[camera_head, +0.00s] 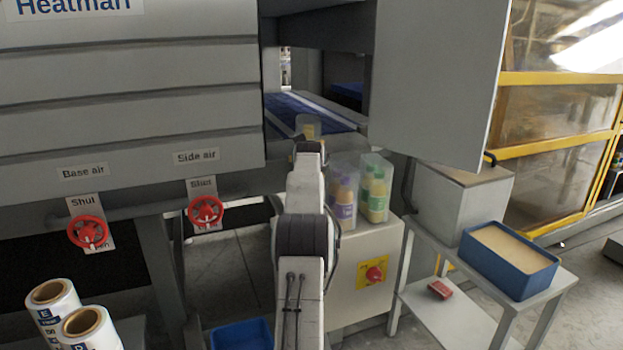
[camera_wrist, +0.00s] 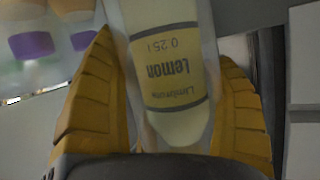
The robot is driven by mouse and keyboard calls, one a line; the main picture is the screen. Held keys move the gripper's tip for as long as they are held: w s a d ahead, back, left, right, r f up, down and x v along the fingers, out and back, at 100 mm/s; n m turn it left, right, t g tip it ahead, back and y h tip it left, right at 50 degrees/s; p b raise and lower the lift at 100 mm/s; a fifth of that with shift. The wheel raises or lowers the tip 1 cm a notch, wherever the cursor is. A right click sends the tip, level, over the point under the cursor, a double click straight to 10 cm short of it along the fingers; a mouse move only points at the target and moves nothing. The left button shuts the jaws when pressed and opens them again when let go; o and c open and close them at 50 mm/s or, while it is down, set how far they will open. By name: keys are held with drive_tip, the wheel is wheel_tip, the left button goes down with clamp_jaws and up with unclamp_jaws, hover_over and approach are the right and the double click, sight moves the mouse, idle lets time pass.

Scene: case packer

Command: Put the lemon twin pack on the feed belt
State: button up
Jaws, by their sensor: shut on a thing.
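The lemon twin pack (camera_wrist: 170,75) is a clear-wrapped pack with a pale yellow label reading "Lemon", upside down in the wrist view. My gripper (camera_wrist: 172,120) is shut on it, with a yellow finger on each side. In the head view the top of the pack (camera_head: 309,127) shows just beyond my wrist, and my arm hides the rest. The feed belt (camera_head: 290,108) is a blue belt inside the machine opening. The pack appears in front of the belt's near end; I cannot tell whether it touches it.
Two other wrapped packs, one purple-labelled (camera_head: 344,192) and one green-labelled (camera_head: 376,188), stand on a grey cabinet (camera_head: 350,265) right of my arm. An open grey door (camera_head: 435,80) hangs right of the opening. Red valve wheels (camera_head: 206,212) are at left. A blue bin (camera_head: 508,262) sits on a side table.

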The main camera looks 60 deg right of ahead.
wheel_tip(320, 180, up, 14)
drive_tip(key=r+p, duration=0.1)
drive_tip(key=p, duration=0.9)
hover_over(312, 129)
drive_tip(key=shift+a+f, duration=0.15)
drive_tip(key=shift+f, duration=0.1)
